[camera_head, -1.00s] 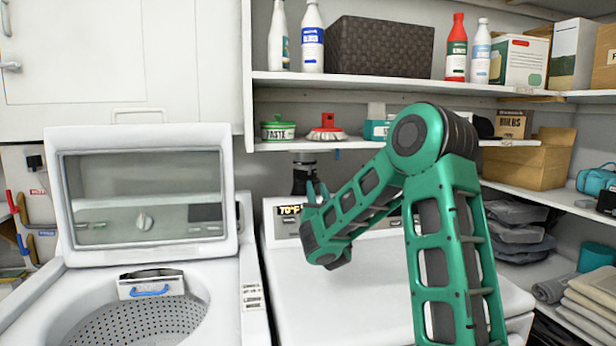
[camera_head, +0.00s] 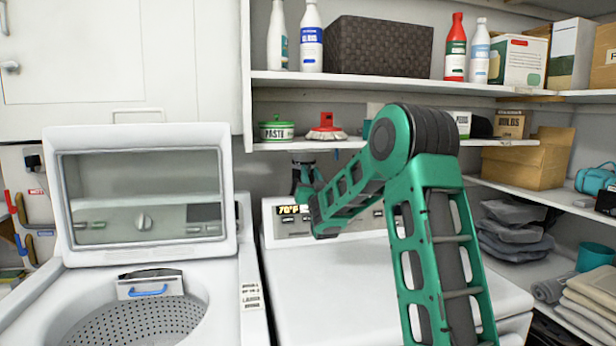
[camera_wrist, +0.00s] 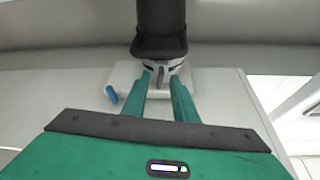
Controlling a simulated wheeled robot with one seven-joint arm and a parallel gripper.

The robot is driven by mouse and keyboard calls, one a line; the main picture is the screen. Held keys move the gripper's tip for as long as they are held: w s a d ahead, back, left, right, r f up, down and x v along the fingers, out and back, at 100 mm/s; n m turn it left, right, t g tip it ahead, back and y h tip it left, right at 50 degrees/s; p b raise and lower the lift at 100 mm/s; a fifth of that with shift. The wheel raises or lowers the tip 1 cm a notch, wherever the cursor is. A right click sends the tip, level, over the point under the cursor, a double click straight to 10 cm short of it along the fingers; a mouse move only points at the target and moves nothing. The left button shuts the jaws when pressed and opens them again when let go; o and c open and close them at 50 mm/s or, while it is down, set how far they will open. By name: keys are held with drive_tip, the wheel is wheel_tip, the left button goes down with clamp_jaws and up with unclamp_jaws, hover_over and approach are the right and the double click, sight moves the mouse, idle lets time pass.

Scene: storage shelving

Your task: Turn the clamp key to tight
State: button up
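In the wrist view, a dark cylinder (camera_wrist: 160,22) ends in a pale round collar with a small grey tab, which looks like the clamp key (camera_wrist: 160,76). The collar sits by a pale plate (camera_wrist: 205,82). My gripper (camera_wrist: 161,80) is open, its two teal fingers on either side of the tab with gaps showing; contact is not clear. A blue piece (camera_wrist: 112,94) lies left of the fingers. In the head view, the dark clamp fitting (camera_head: 303,158) hangs beneath the lower shelf; my arm largely hides my gripper, and the key cannot be made out.
The lower shelf (camera_head: 400,143) is close above the fitting and holds a paste tin (camera_head: 277,131) and a red brush (camera_head: 326,128). A white appliance with a 70°F display (camera_head: 292,210) stands below. An open-lidded washer (camera_head: 150,190) is at the left.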

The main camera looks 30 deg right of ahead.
drive_tip(key=shift+w+d+r, duration=0.1)
drive_tip(key=shift+w+r, duration=0.05)
drive_tip(key=shift+w, duration=0.25)
clamp_jaws()
drive_tip(key=shift+m, duration=0.4)
drive_tip(key=m+g+h, duration=0.1)
drive_tip(key=m+h, duration=0.1)
drive_tip(key=m, duration=0.2)
drive_tip(key=shift+r+m, duration=0.1)
drive_tip(key=shift+m, duration=0.2)
drive_tip(key=m+g+h, duration=0.1)
drive_tip(key=m, duration=0.1)
drive_tip(key=m+g, duration=0.1)
drive_tip(key=m, duration=0.2)
drive_tip(key=shift+r+h, duration=0.1)
drive_tip(key=shift+h, duration=0.3)
drive_tip(key=m+g, duration=0.2)
drive_tip(key=m, duration=0.2)
drive_tip(key=shift+m, duration=0.4)
drive_tip(key=shift+m+g, duration=0.8)
drive_tip(key=shift+m, duration=0.7)
